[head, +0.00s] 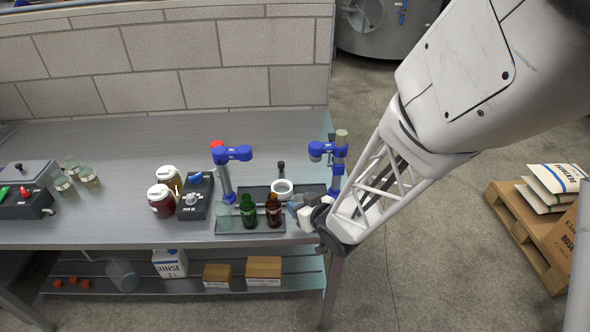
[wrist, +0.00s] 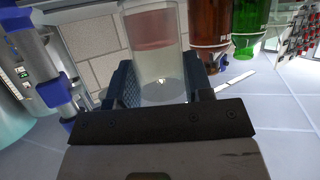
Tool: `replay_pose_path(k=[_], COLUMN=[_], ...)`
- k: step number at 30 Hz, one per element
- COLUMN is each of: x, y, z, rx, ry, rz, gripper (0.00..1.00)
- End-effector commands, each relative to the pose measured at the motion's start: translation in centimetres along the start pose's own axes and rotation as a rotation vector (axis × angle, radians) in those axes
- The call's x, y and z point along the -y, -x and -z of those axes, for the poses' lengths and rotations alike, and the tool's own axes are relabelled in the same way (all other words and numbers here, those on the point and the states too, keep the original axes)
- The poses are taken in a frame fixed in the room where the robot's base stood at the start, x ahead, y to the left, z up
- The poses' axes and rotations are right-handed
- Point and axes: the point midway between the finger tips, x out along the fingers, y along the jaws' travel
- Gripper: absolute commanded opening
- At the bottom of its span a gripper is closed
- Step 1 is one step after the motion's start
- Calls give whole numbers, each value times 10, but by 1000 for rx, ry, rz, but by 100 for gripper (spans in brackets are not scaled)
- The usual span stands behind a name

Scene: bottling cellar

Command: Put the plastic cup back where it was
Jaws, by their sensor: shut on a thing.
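The clear plastic cup (wrist: 155,55) is between the blue finger pads of my gripper (wrist: 161,82) in the wrist view. It looks partly filled, with a pinkish band in its upper part. My gripper (head: 307,214) is shut on it. In the head view the gripper is at the front right of the bench, just right of a brown bottle (head: 273,213). The cup is mostly hidden there by the gripper. I cannot tell whether the cup's base touches the bench.
A green bottle (head: 248,212) stands beside the brown one on a tray (head: 232,226). Behind are a white ring-shaped item (head: 282,187) and two blue-jointed stands (head: 232,155) (head: 325,150). Lidded jars (head: 161,200) and a control box (head: 195,197) stand left. The bench front (head: 120,232) is clear.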

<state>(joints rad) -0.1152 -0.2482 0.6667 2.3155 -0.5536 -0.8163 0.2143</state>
Motion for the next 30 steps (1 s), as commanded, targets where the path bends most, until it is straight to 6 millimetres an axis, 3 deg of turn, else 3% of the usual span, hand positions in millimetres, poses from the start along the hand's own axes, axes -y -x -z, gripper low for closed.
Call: replay_pose_path(k=[5,17,30], x=[-3,-3,-3], y=[-9,-10,-23], z=[3,2,-29], rx=[-1,0,1], ry=[0,0,-1], rz=[0,0,0], gripper=[18,18,18])
